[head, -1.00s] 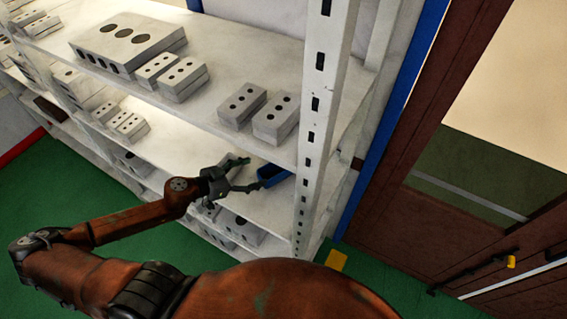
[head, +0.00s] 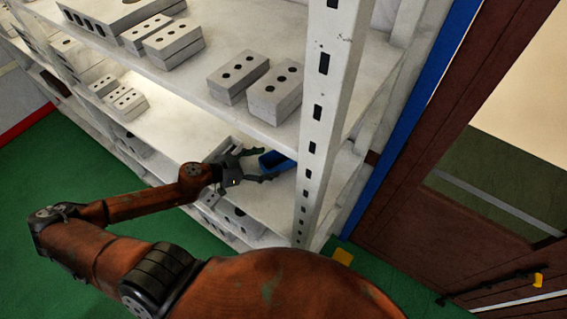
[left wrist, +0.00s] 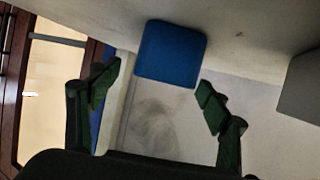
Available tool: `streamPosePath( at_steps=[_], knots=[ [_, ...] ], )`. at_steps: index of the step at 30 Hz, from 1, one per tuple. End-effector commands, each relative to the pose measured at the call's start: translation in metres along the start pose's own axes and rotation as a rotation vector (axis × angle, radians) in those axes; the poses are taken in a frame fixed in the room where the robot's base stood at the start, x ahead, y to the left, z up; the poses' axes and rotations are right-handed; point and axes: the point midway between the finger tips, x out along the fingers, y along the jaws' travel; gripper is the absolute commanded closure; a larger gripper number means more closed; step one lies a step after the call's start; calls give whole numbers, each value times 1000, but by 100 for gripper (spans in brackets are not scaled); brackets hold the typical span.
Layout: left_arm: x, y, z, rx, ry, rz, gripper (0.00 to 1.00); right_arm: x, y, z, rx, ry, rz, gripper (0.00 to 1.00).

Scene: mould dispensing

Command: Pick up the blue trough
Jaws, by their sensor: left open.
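The blue trough (head: 278,162) sits on the middle shelf (head: 180,125) of the white rack, close to the front right post. In the left wrist view the blue trough (left wrist: 171,53) lies ahead of the fingertips, roughly centred between them. My left gripper (head: 262,165) is open at the near left side of the trough, its fingers pointing at it. In the left wrist view the left gripper (left wrist: 154,88) shows its two green fingers spread apart with nothing between their pads. Whether a fingertip touches the trough cannot be told. My right gripper is not in view.
The rack's perforated white post (head: 322,120) stands just right of the trough. The upper shelf (head: 195,82) with several grey blocks hangs above it. A grey block (head: 222,150) lies left of the gripper. Green floor (head: 60,165) is clear at left.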

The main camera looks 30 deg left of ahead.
Motion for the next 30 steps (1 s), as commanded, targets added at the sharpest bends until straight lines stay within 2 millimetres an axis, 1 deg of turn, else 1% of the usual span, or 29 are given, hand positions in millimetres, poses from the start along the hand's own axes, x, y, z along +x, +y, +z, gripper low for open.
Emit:
streamPosePath(
  at_steps=[3,6,14,24,30],
  knots=[
    [11,0,-2,4,3,1,29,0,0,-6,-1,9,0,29],
    [18,-1,-2,3,2,0,29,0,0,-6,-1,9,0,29],
    [31,-2,-2,3,2,0,29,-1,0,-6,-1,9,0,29],
    [68,-4,-2,2,3,-1,29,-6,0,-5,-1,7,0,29],
    [75,-4,-1,1,1,-1,29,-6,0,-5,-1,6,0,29]
  ],
)
